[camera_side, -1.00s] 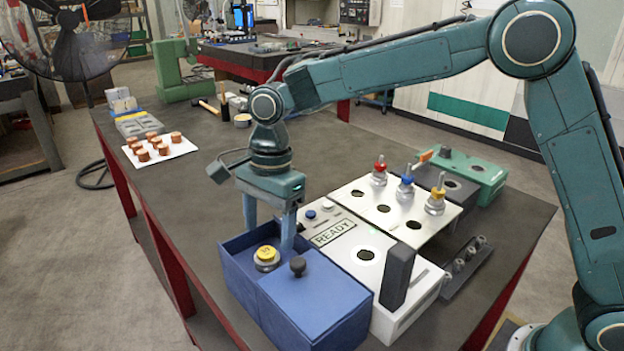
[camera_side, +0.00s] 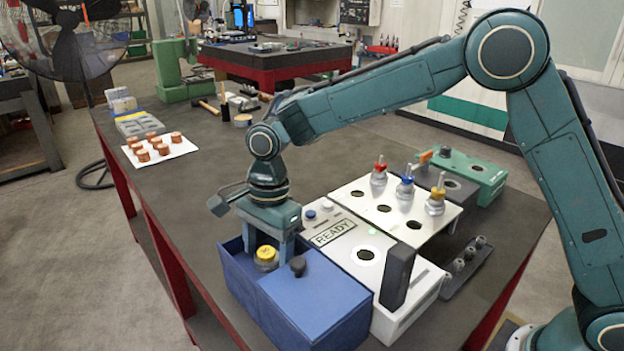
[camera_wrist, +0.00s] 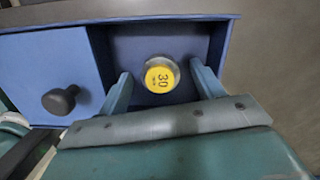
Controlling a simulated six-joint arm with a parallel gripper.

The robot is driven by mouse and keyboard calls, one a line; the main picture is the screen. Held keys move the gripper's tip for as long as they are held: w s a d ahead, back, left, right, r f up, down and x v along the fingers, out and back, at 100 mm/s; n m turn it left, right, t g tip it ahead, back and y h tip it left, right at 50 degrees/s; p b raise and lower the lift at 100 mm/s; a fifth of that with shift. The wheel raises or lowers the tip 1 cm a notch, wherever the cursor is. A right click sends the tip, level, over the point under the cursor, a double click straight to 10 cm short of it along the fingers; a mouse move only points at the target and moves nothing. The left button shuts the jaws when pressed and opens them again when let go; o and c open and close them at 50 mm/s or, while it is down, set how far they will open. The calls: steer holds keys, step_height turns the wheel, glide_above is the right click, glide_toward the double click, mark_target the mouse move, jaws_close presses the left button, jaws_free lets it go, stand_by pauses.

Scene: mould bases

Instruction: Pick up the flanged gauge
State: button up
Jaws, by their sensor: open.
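The flanged gauge (camera_side: 266,257) has a yellow top and a metal body and stands upright inside the open part of a blue box (camera_side: 316,306). In the wrist view the gauge (camera_wrist: 161,76) shows its yellow face marked 30. My gripper (camera_side: 267,248) is open above the box, its fingers reaching down on either side of the gauge's top. In the wrist view one finger of my gripper (camera_wrist: 162,85) is left of the gauge and the other right, with gaps on both sides. The gauge's lower part is hidden by the box wall.
A blue lid with a dark knob (camera_side: 298,266) covers the box's near part. A white READY station (camera_side: 350,240) with a dark upright block (camera_side: 397,276) adjoins the box on the right. A white plate with several coloured-handled gauges (camera_side: 395,205) stands behind. The table left of the box is clear.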

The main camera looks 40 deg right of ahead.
steer(key=c, duration=1.3)
steer(key=shift+c, duration=0.2)
steer(key=shift+r, duration=0.2)
step_height(320, 180, up, 10)
steer(key=shift+f, duration=0.15)
